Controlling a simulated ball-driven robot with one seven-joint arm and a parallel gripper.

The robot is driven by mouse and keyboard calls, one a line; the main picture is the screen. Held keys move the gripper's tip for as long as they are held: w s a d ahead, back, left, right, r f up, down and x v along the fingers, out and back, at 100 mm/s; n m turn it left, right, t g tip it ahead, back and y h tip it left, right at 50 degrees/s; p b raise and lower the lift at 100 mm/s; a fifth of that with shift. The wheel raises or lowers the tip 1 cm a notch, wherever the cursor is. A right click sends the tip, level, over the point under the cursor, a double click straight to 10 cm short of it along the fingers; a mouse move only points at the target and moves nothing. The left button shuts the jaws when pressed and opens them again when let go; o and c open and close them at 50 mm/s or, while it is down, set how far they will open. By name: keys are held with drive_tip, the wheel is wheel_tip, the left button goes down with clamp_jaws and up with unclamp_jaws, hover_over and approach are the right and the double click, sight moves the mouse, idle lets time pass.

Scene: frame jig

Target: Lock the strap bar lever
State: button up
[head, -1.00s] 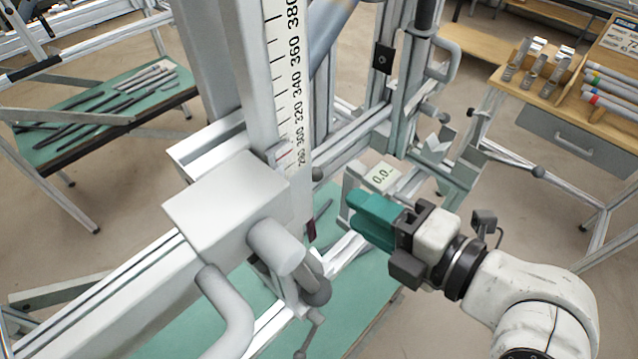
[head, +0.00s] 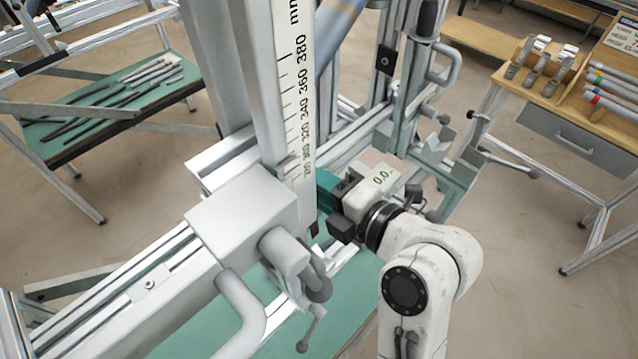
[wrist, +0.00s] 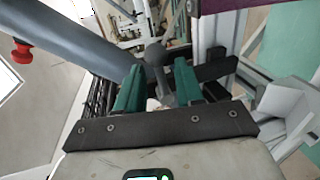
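In the head view my gripper (head: 327,192) is beside the upright scale column, its teal fingers partly hidden behind the column's edge. In the wrist view both teal fingers stand apart, so my gripper (wrist: 160,82) is open. A dark grey lever with a round ball knob (wrist: 155,54) shows between and just beyond the fingertips. I cannot tell whether it touches a finger. It looks like the strap bar lever, but no label shows. In the head view that lever is hidden behind the column and clamp block.
The white scale column (head: 298,110) and grey clamp block (head: 243,207) stand close left of my gripper. A thick grey-blue tube (wrist: 60,42) crosses the wrist view's upper left. Open floor lies to the right.

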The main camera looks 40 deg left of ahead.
clamp_jaws()
